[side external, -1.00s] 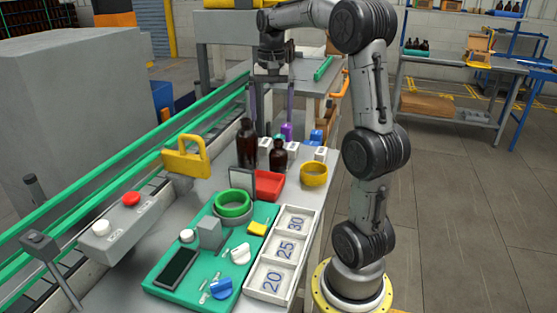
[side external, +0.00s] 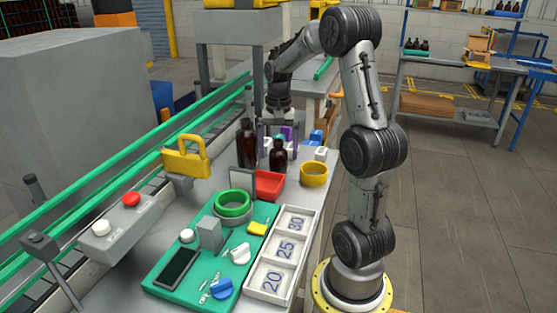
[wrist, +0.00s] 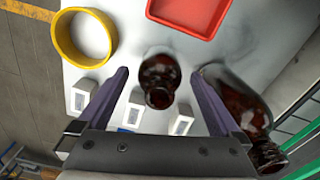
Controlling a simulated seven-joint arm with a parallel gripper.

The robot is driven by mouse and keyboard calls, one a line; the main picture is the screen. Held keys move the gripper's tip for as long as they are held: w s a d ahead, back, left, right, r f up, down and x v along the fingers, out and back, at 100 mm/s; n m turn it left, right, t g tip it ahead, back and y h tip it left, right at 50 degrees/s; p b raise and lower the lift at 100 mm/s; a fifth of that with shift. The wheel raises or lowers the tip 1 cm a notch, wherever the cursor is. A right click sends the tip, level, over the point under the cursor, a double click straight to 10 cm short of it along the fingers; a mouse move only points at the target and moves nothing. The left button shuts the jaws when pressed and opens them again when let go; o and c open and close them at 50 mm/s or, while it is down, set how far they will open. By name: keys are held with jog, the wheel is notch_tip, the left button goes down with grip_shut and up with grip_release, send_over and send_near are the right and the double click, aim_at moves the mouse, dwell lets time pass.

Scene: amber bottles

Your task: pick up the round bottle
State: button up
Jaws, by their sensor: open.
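Two dark amber bottles stand upright on the bench. The shorter one, with a round body and narrow neck (side external: 279,157), also shows in the wrist view (wrist: 160,78). The taller bottle (side external: 247,146) is left of it in the side view and on the right in the wrist view (wrist: 238,100). My gripper (side external: 281,147) points down over the shorter bottle. In the wrist view its purple fingers (wrist: 160,72) are open, one on each side of that bottle, with visible gaps. The right finger passes close beside the taller bottle.
A red tray (side external: 268,186) and a yellow ring (side external: 314,173) stand on the camera side of the bottles. Several small white boxes (wrist: 133,113) sit close around my gripper. A green conveyor rail (side external: 134,150) runs along the left.

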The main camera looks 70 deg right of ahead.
aim_at(279, 159)
jog(key=shift+f, duration=1.5)
jog(key=shift+c, duration=0.3)
jog(key=c, duration=1.4)
jog(key=shift+r, duration=0.1)
